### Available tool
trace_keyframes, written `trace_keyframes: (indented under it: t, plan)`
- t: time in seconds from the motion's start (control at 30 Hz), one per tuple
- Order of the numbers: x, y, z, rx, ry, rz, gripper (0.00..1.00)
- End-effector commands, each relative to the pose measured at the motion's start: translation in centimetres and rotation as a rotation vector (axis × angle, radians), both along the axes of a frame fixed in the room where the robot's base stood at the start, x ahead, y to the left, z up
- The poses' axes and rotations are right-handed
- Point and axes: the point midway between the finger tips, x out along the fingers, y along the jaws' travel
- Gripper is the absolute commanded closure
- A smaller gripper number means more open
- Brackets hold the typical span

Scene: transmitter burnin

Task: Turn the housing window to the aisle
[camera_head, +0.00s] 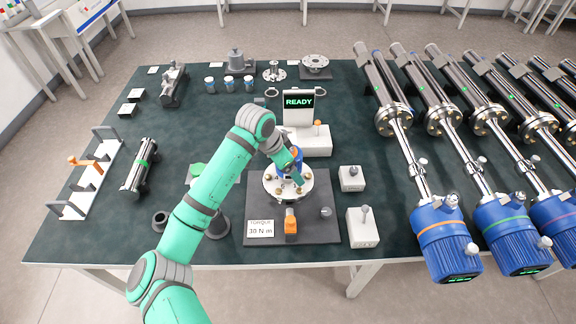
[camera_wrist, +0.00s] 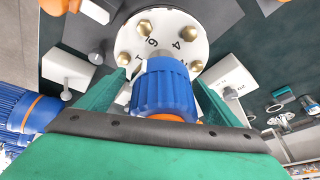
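A blue ribbed housing (camera_wrist: 163,92) with an orange ring stands on a round white bolted flange (camera_wrist: 190,18) in the wrist view. In the head view the housing (camera_head: 285,160) is partly hidden by my arm, above the flange (camera_head: 270,188) on a dark grey plate (camera_head: 325,232). My gripper (camera_wrist: 163,85) has one green finger on each side of the housing. A narrow gap shows beside the left finger, and the fingers look open around it. I cannot make out the housing's window in either view.
A stand with a READY display (camera_head: 298,101) is behind the flange. An orange-topped tool (camera_head: 290,224) and a torque sign (camera_head: 260,228) are in front. White blocks (camera_head: 362,228) stand to the right. Several long transmitters with blue heads (camera_head: 445,238) fill the table's right side.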

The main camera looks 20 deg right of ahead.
Motion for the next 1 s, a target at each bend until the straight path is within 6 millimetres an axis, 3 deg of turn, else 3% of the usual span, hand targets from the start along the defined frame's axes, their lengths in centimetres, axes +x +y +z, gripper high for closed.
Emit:
trace_keyframes:
  t: [0.33, 0.73, 1.0]
  plan:
    - [-0.1, 0.4, 1.1, -0.002, -0.002, 0.002, 0.14]
    - [-1.2, 2.9, 7.6, -0.001, -0.003, 0.001, 0.14]
    - [-1.6, 3.8, 9.8, 0.0, -0.001, 0.0, 0.14]
